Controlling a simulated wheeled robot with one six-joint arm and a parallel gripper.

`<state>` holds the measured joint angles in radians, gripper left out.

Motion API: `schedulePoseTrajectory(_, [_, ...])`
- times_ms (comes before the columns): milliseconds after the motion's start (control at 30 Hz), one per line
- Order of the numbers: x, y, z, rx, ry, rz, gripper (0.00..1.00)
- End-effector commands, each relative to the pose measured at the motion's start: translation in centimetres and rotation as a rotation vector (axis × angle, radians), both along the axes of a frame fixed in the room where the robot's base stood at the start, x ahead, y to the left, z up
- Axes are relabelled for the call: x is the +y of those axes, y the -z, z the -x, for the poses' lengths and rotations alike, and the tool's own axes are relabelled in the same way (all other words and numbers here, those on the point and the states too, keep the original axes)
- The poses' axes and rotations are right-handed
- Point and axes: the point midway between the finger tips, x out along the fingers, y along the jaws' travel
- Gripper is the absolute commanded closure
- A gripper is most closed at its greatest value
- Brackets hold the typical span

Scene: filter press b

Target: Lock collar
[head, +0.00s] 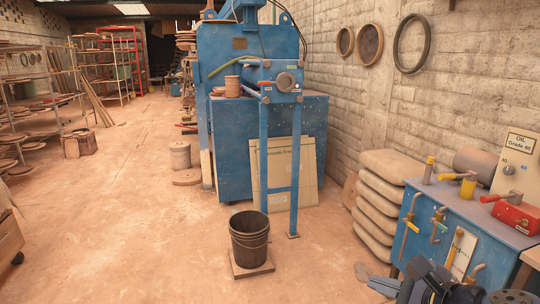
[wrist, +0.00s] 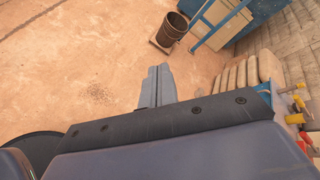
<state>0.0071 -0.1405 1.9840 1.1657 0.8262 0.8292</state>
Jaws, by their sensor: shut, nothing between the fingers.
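A blue filter press (head: 250,78) stands in the middle of the head view. A round grey fitting (head: 285,81) sits on its near end plate, above two blue legs. It may be the lock collar, but I cannot tell whether it is locked. My gripper (wrist: 155,86) is shut and empty, its two grey fingers together over bare floor in the wrist view. In the head view my arm shows at the bottom right, well short of the press and near the blue bench. The fitting is not in the wrist view.
A black bucket (head: 249,238) stands on a floor board below the press. Stacked sacks (head: 378,200) lie by the right wall. A blue bench (head: 445,220) with valves and a red-handled tool (head: 515,213) is at right. Floor at left centre is clear.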

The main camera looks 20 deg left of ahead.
Motion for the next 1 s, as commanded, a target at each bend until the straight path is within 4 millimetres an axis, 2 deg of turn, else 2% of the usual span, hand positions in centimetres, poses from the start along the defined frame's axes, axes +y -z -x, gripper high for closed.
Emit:
schedulePoseTrajectory(33, [0.8,-1.9,-1.5,0.029,0.044,-0.13,1.0])
schedulePoseTrajectory(200, [2.5,-8.2,-5.0,0.146,0.148,-0.544,1.0])
schedulePoseTrajectory(300, [2.9,-10.9,-6.4,0.204,0.174,-0.721,1.0])
schedulePoseTrajectory(400, [3.1,-12.7,-7.2,0.245,0.185,-0.834,1.0])
schedulePoseTrajectory(567, [3.1,-13.7,-7.6,0.273,0.19,-0.904,1.0])
schedulePoseTrajectory(1000, [3.1,-13.7,-7.6,0.272,0.191,-0.903,1.0])
